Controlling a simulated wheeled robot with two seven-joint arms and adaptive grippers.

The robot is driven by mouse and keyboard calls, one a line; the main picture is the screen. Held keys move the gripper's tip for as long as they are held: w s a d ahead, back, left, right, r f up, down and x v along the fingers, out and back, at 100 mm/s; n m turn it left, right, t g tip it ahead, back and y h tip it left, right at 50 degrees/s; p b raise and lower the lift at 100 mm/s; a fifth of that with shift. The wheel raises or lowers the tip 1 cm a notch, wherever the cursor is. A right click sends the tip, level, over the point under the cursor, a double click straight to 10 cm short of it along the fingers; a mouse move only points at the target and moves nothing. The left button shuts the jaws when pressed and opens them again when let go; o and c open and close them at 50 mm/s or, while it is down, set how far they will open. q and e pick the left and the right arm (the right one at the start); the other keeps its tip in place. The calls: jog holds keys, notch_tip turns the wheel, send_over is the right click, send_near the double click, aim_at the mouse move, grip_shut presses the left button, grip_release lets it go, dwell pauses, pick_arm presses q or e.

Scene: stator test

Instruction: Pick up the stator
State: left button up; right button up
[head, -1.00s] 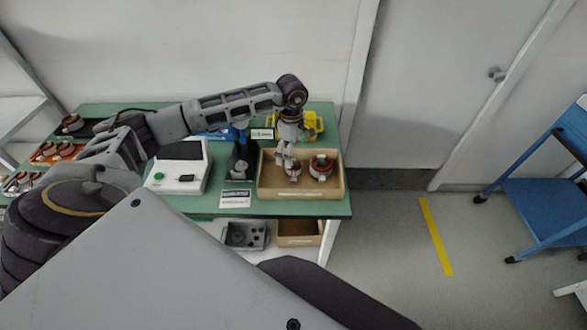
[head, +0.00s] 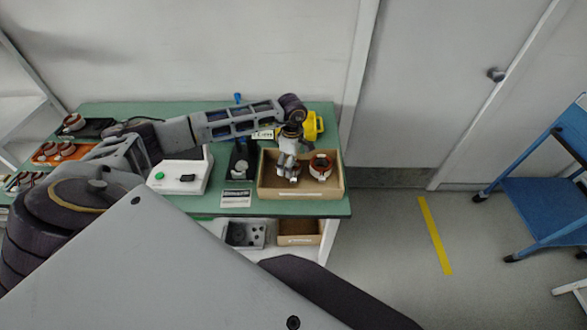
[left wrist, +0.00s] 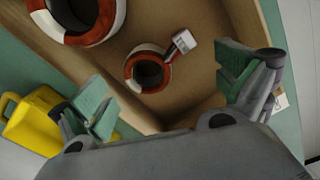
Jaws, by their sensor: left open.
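Two red-and-white ring-shaped stators are in a wooden tray (head: 330,193) on the green bench. The larger stator (head: 321,167) stands in the tray's right part and shows at the top left in the left wrist view (left wrist: 104,28). The smaller stator (left wrist: 131,72), with a white tag on its side, lies on the tray floor. My left gripper (head: 288,178) is open and points down into the tray, hiding most of the smaller stator in the head view. In the left wrist view its green-padded fingers are apart, with the smaller stator beyond the gap. My right gripper is out of view.
A white device with a green button (head: 160,175) and a dark stand (head: 241,160) are left of the tray. A yellow object (head: 313,126) is behind it. An orange tray (head: 45,158) with more stators is at far left. Tray walls surround my fingers closely.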

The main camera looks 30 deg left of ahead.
pick_arm(q)
jog(key=shift+f+p, duration=0.45)
jog(key=shift+f, duration=1.65)
jog(key=shift+w, duration=0.1)
jog(key=c, duration=1.1)
jog(key=shift+r, duration=0.15)
notch_tip(320, 180, up, 10)
jog(key=b, duration=0.1)
jog(key=shift+b, duration=0.3)
